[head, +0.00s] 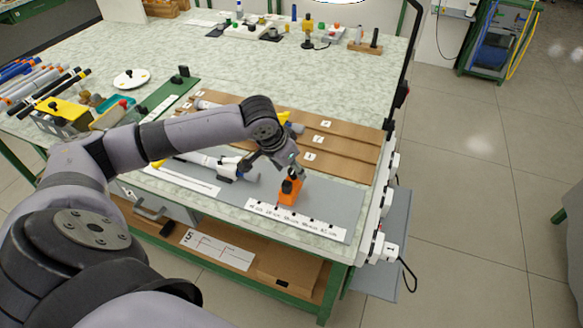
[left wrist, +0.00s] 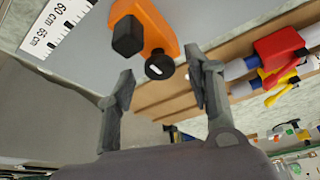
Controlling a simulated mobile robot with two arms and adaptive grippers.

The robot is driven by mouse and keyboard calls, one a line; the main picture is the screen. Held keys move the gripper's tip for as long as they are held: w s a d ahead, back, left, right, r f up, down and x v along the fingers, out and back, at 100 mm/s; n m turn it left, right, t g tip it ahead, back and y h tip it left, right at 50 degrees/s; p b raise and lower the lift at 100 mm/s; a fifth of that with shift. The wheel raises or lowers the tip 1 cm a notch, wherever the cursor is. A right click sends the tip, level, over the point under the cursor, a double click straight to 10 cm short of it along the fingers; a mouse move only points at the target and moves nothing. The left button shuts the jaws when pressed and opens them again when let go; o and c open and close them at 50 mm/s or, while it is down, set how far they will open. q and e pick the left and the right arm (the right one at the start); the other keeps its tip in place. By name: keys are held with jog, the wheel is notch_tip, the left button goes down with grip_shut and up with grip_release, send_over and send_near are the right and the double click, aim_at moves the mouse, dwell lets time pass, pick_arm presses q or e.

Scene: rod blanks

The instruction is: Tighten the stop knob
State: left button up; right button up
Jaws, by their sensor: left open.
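The orange stop block (head: 291,192) stands on the grey plate behind the white ruler strip. It also shows at the top of the left wrist view (left wrist: 160,28). It carries a black squarish part (left wrist: 128,36) and a round black knob (left wrist: 160,67) with a white mark. My left gripper (head: 286,166) is just above and behind the block in the head view. In the left wrist view the fingers (left wrist: 162,78) are spread, with the round knob between and slightly beyond the tips. Contact cannot be made out. My right gripper is not in view.
The ruler strip (head: 296,219) lies along the front. A brown grooved board (head: 335,146) lies behind, and white rods (head: 215,163) lie left of the block. A red fitting (left wrist: 280,48) and red-yellow part (left wrist: 282,86) sit right in the wrist view.

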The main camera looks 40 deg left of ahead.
pick_arm(q)
jog(key=shift+w+f, duration=0.15)
jog(key=shift+f, duration=0.2)
jog(key=shift+c, duration=0.3)
grip_shut()
